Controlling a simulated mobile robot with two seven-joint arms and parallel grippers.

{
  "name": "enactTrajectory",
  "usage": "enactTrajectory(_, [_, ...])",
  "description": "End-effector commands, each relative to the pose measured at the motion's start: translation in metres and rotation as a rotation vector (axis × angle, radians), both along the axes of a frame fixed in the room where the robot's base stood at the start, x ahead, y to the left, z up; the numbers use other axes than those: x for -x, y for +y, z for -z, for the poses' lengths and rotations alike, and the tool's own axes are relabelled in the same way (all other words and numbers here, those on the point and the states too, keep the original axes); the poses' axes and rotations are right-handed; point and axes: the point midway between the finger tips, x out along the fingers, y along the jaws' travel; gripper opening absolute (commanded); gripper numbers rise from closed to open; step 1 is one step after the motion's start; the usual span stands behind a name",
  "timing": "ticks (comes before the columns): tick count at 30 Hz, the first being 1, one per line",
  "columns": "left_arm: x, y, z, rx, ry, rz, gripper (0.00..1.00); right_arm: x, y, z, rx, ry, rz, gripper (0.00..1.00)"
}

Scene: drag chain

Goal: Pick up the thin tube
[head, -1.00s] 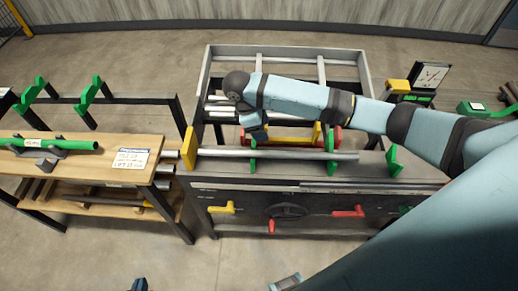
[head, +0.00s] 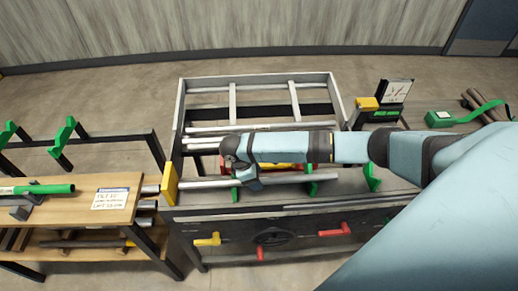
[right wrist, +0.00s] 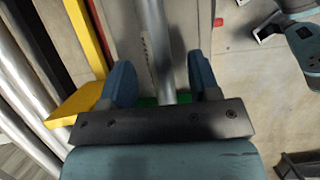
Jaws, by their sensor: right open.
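A long thin grey tube (head: 288,180) lies across green supports along the front of the machine bench. My right gripper (head: 247,184) is over its left half, pointing down, with the arm coming in from the right. In the right wrist view the tube (right wrist: 153,35) runs between the two blue fingers of my right gripper (right wrist: 162,84). These fingers are open, with a gap on both sides of the tube. Part of my left arm shows at the upper right of the right wrist view, with what looks like its gripper (right wrist: 266,27); its jaws are unclear.
More metal tubes (head: 205,146) lie in the frame behind. A yellow end plate (head: 169,184) stands at the bench's left end. Green supports (head: 371,178) rise along the bench. A wooden table (head: 75,207) with a green tube (head: 38,189) stands at left.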

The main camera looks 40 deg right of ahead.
Motion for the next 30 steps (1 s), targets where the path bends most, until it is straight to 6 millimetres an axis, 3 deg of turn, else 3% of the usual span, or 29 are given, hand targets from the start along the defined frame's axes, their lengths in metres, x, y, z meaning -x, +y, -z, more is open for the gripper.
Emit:
enactTrajectory(4, [0.0004, 0.0002, -0.0006, 0.0, 0.001, 0.0, 0.0, 0.0022, -0.0041, 0.0102, 0.0, -0.001, 0.0, 0.56])
enactTrajectory(11, [0.0004, 0.0003, -0.0004, 0.0, 0.001, 0.0, 0.0, 0.0022, -0.0043, 0.0111, 0.0, -0.002, -0.001, 0.54])
enactTrajectory(18, [0.0004, 0.0003, -0.0003, 0.0, 0.001, 0.0, 0.0, 0.0021, -0.0042, 0.011, 0.0, -0.002, -0.001, 0.0])
enactTrajectory(30, [0.0004, 0.0002, -0.0005, 0.0, 0.001, 0.0, 0.0, 0.0014, -0.0041, 0.0058, 0.0, -0.004, 0.0, 0.0])
